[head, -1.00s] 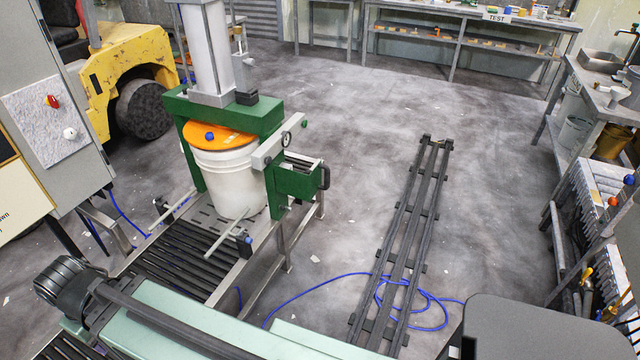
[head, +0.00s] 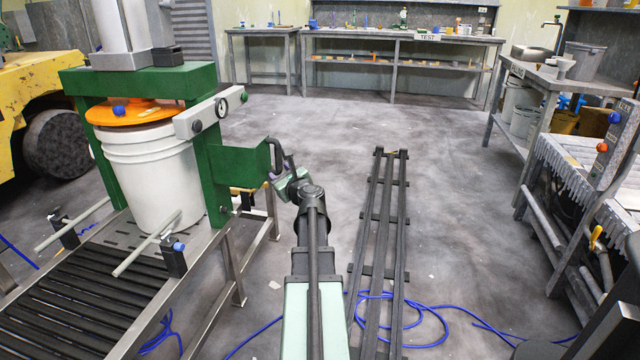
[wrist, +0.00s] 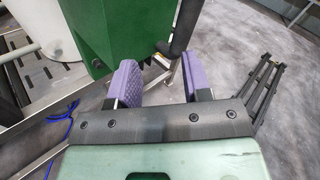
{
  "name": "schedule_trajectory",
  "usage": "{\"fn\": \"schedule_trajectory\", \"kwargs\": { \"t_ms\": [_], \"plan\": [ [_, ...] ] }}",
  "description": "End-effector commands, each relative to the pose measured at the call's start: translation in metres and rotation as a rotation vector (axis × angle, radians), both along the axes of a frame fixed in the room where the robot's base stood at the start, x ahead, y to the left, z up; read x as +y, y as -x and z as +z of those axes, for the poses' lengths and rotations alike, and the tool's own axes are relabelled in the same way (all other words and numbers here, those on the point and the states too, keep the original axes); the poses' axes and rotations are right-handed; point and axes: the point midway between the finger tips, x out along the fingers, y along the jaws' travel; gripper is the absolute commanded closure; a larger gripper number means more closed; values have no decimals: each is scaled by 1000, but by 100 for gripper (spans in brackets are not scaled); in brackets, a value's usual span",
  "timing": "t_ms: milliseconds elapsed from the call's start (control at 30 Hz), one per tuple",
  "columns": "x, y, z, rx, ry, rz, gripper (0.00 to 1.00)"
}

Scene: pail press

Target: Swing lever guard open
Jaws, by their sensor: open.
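The lever guard (head: 240,162) is a green box on the right side of the green press frame (head: 207,105). A black handle (head: 279,152) stands on its right face. My gripper (head: 284,177) is right beside this handle. In the wrist view my gripper (wrist: 160,78) is open, with purple pads apart and nothing clamped. The guard (wrist: 115,28) fills the upper middle there, and the handle (wrist: 184,28) rises just beyond the right pad. I cannot tell whether the pads touch it. A small yellow part (head: 246,189) shows below the guard; the lever itself is not clearly visible.
A white pail (head: 155,175) with an orange lid (head: 135,112) stands under the press. Rollers (head: 75,300) lead up to it. A black rail rack (head: 381,215) and blue hose (head: 430,318) lie on the floor to the right. Floor beyond is clear.

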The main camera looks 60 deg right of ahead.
Motion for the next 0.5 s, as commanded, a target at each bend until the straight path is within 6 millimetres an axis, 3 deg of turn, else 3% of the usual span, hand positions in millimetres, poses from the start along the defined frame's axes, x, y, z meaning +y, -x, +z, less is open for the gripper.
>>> {"fn": "schedule_trajectory", "kwargs": {
  "t_ms": [33, 133, 367, 500],
  "plan": [
    [-10, 3, 9, -106, -114, -63, 55],
    [-17, 10, 11, -209, -240, -126, 55],
    [-19, 6, 11, -221, -263, -124, 55],
    [-28, -6, 11, -220, -262, -121, 55]
  ]
}}
